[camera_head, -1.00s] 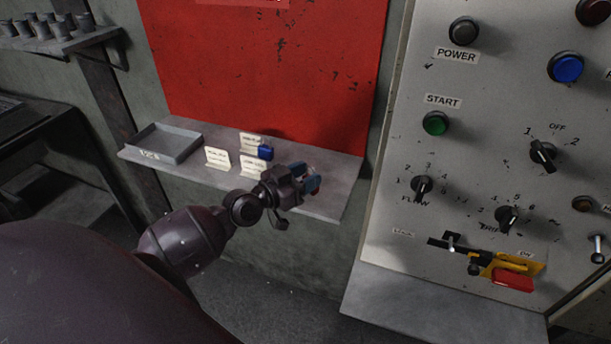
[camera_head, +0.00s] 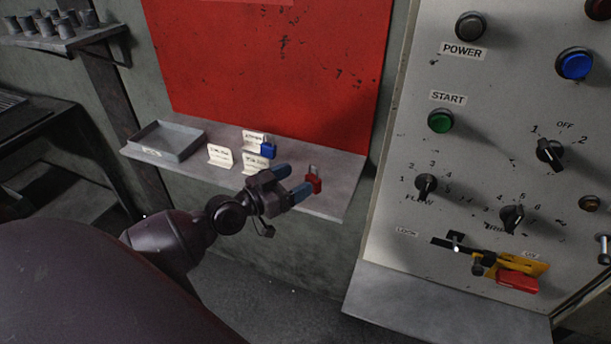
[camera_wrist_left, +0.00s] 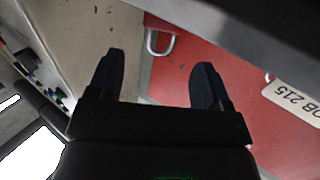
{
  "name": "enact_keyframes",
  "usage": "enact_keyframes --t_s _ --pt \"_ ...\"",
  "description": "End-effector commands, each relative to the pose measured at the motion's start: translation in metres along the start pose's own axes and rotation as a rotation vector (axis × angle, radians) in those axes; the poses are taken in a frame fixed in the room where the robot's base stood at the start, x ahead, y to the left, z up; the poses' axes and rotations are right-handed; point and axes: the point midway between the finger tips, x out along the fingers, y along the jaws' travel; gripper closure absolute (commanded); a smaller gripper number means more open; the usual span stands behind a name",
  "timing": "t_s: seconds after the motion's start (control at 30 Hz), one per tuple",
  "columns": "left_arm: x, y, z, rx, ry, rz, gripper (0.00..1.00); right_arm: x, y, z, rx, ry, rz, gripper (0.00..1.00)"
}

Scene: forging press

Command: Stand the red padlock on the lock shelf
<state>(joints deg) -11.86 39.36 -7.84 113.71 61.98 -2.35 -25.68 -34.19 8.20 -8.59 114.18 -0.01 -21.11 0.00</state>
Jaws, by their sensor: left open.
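The red padlock (camera_head: 313,183) stands upright on the lock shelf (camera_head: 338,172), near its right end, with its shackle up. The shackle (camera_wrist_left: 160,44) also shows in the left wrist view, beyond my fingers. My left gripper (camera_head: 293,181) is open, its two blue-tipped fingers pointing toward the padlock. The fingertips are just left of the padlock, with nothing between them. In the left wrist view, the open fingers (camera_wrist_left: 160,72) have an empty gap. My right gripper is not in view.
A blue padlock (camera_head: 268,150) and several white label cards (camera_head: 220,156) stand mid-shelf. A grey tray (camera_head: 167,142) sits at the shelf's left end. The control panel (camera_head: 480,160) with knobs and buttons rises to the right. A red board (camera_head: 265,65) is behind.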

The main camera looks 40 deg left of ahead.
Motion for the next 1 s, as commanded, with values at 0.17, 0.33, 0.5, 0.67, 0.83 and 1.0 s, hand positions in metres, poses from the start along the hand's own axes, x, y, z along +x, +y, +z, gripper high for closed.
enact_keyframes --t_s 0.17,0.33,0.5,0.67,0.83,1.0 --pt "-0.033 0.0 0.003 0.003 -0.005 0.001 0.28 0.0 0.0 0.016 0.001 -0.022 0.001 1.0" --pt "-0.057 0.0 0.002 0.001 -0.004 0.001 0.28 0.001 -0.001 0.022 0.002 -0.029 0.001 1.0" --pt "-0.071 0.0 0.001 0.001 -0.002 0.001 0.28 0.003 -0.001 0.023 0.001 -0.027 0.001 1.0" --pt "-0.078 0.002 0.004 -0.001 -0.007 -0.002 0.28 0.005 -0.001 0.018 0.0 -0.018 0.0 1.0" --pt "-0.087 0.016 0.039 0.001 -0.071 -0.031 0.28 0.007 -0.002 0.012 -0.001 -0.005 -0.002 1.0" --pt "-0.103 0.043 0.099 0.005 -0.203 -0.094 0.28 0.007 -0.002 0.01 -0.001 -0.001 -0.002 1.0"
